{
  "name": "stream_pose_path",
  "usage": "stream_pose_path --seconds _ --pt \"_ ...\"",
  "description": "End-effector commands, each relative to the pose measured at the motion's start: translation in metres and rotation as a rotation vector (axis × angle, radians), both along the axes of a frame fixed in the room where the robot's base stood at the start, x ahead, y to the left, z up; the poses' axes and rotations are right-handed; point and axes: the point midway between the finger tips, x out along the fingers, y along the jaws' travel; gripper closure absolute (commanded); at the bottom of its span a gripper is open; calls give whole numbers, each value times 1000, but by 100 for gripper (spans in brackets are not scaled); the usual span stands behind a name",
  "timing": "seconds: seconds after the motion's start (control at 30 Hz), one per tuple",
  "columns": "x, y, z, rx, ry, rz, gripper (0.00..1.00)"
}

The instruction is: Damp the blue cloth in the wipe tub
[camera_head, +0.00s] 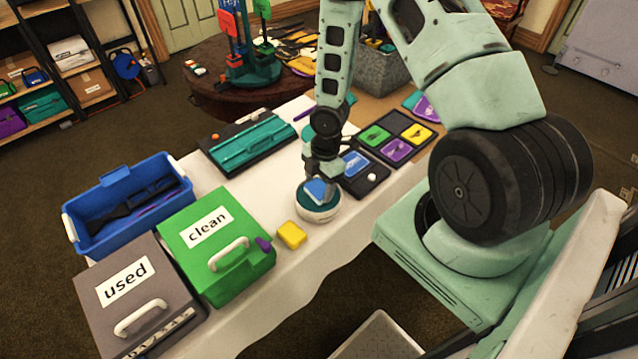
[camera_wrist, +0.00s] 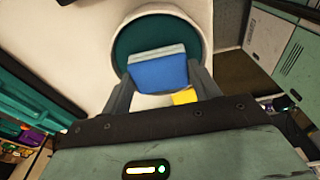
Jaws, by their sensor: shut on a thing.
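The wipe tub (camera_head: 307,215) is a round white tub with a dark teal inside, standing on the white table; it also shows in the wrist view (camera_wrist: 200,22). The blue cloth (camera_wrist: 160,73) is a folded blue pad with a paler top edge, between my two fingers in the wrist view. It also shows in the head view (camera_head: 316,190), over the tub's opening. My gripper (camera_head: 322,183) points down at the tub and is shut on the cloth. In the wrist view my gripper (camera_wrist: 160,88) has a finger at each side of the cloth. I cannot tell whether the cloth touches the tub's inside.
A yellow block (camera_head: 291,235) stands close to the tub. The green "clean" box (camera_head: 195,255), grey "used" box (camera_head: 120,270) and blue bin (camera_head: 115,175) stand at left. A black tray with coloured squares (camera_head: 372,160) lies right of the tub. A teal case (camera_head: 250,145) lies behind.

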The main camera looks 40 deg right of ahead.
Motion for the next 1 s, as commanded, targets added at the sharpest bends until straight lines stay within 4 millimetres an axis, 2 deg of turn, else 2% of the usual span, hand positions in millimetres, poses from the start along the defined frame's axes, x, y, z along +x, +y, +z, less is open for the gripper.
stream_pose_path --seconds 0.1,0.7,1.0 --pt "0 0 14 0 -1 0 57" --pt "1 0 60 0 -1 0 57" --pt "0 0 62 0 -1 0 57"
